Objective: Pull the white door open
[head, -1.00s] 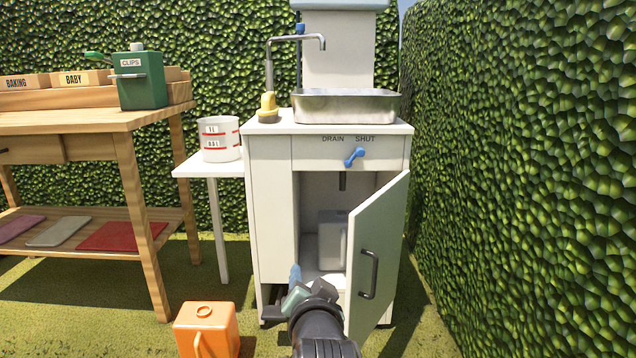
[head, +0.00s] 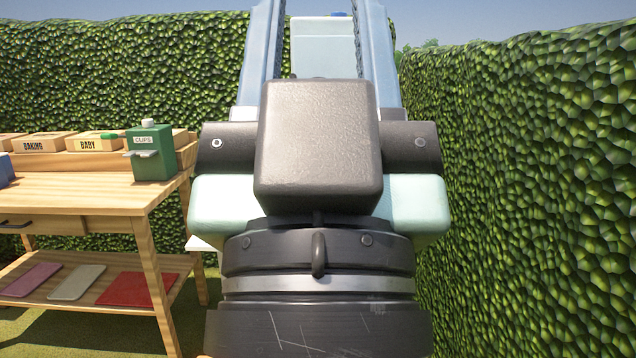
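My gripper (head: 317,20) is raised close in front of the camera and fills the middle of the view. Its two long blue fingers point up and stand well apart, with nothing between them that they touch. The white door and its cabinet are hidden behind my gripper and wrist, so I cannot tell how the door stands now. Only the upright white panel (head: 322,48) behind the sink shows between the fingers.
A wooden bench (head: 85,195) stands at the left with a green clips box (head: 152,158) and labelled trays on top. Several mats lie on its lower shelf. A tall hedge (head: 540,180) closes off the right side, and another runs along the back.

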